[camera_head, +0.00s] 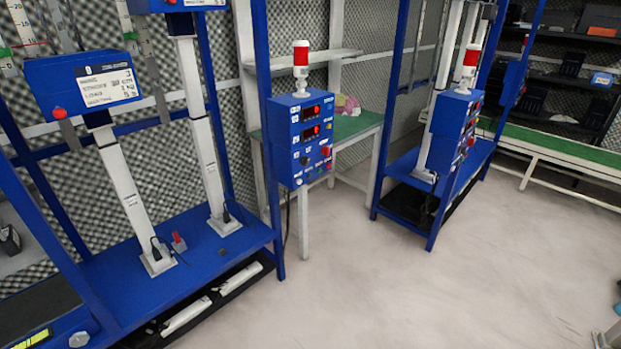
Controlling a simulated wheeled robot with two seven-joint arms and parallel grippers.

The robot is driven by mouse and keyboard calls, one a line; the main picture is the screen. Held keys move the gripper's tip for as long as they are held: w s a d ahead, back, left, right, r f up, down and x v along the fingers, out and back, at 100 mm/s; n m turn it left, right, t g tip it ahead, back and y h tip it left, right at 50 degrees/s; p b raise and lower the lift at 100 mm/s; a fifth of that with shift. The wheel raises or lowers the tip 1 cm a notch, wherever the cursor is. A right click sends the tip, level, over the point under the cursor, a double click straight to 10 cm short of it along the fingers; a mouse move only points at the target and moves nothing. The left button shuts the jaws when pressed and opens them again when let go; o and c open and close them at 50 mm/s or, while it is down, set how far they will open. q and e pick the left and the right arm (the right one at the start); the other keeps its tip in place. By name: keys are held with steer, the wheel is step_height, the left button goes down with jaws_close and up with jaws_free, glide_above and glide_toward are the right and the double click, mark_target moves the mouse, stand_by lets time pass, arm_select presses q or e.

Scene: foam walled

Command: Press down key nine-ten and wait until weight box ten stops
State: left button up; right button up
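A blue control box (302,141) with a red lamp on top stands on the near frame at the middle. Its front has two red displays and several small keys, too small to read. A second blue control box (452,132) with a red lamp (470,54) is on the frame to the right, seen at an angle. I cannot tell which is key nine-ten or weight box ten. Neither of my grippers is in view.
A blue frame base (195,258) with white posts fills the left. A green-topped table (355,126) stands behind the near control box. Dark shelves (560,85) are at the back right. The pale floor (430,285) at the lower right is mostly clear.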

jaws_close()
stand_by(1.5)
